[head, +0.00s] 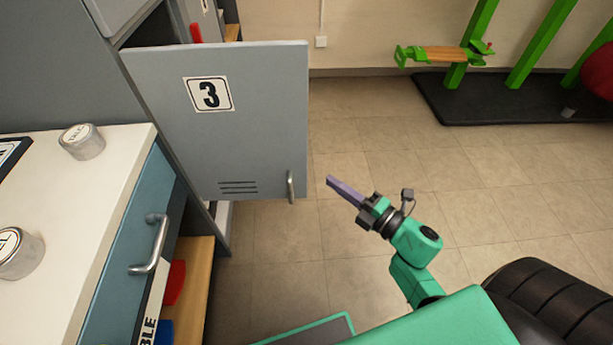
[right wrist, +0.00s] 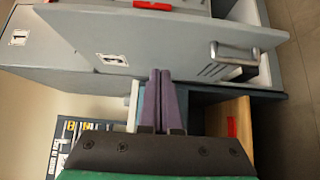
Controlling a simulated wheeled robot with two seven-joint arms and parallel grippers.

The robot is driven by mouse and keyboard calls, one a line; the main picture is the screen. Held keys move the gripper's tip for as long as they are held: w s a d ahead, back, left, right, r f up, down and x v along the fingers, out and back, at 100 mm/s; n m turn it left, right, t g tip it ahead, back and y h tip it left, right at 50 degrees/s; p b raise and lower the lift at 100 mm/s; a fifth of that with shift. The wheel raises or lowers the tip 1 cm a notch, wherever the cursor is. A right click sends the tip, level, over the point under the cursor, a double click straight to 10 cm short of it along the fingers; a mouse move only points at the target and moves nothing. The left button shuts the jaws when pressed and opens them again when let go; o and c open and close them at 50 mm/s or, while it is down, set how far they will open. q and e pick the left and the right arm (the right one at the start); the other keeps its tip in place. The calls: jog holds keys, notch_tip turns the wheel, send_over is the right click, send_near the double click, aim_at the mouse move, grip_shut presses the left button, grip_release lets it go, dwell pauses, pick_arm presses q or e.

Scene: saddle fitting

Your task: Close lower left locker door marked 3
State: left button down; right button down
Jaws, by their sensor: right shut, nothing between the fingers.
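The grey locker door marked 3 (head: 260,130) stands swung open in the head view, its numbered face towards me. Its metal handle (head: 290,187) is at its lower right corner, beside vent slots. My right gripper (head: 329,181) is shut and empty, with purple fingers pointing left. In the head view its tips appear a little right of the handle, apart from the door. In the right wrist view the fingers (right wrist: 163,72) are together, and a grey door with a handle (right wrist: 236,52) lies beyond them. My left gripper is not in view.
A white counter (head: 110,165) with tins (head: 82,141) stands at left, above a blue drawer with a metal handle (head: 150,245). A wooden shelf (head: 197,270) is below. Floor (head: 380,130) right of the door is clear. A black mat with green posts (head: 525,105) lies farther back.

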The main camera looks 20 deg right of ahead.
send_near(294, 141)
jog(key=w+a, duration=0.1)
jog(key=a, duration=0.3)
jog(key=w, duration=0.2)
jog(key=w+d, duration=0.1)
jog(key=w, duration=0.1)
jog(key=shift+w, duration=0.1)
